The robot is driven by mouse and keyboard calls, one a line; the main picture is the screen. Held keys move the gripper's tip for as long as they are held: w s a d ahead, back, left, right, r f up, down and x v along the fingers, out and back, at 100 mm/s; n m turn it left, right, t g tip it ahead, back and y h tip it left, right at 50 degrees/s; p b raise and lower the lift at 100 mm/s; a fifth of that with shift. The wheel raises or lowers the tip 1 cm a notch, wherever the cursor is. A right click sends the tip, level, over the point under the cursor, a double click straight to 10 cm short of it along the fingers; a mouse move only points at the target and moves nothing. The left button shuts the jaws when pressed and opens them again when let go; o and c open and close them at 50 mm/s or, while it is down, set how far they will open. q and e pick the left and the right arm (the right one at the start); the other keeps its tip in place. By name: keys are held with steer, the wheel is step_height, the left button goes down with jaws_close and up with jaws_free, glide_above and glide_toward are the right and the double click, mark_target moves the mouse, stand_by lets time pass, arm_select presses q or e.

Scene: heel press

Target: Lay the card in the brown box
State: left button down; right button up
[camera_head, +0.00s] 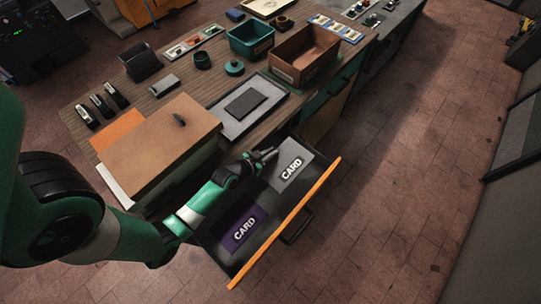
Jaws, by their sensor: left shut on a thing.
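A grey card (296,163) with white "CARD" lettering is at the far end of the open drawer (284,225). My left gripper (270,155) reaches over the drawer and is shut on the grey card at its left edge. I cannot tell whether the card is lifted off the drawer floor. A purple card (241,230) with the same lettering lies nearer in the drawer. The open brown box (290,72) stands at the back right of the desk, and its visible inside looks empty. My right gripper is out of view.
A teal box (248,40) stands left of the brown box. A grey tray (225,127) with a dark pad lies in front. A large brown-topped block (155,150) stands beside my left arm. The floor right of the drawer is clear.

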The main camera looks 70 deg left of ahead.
arm_select(q)
step_height(320, 180, up, 6)
steer(key=shift+f+p, duration=0.15)
steer(key=shift+p, duration=0.65)
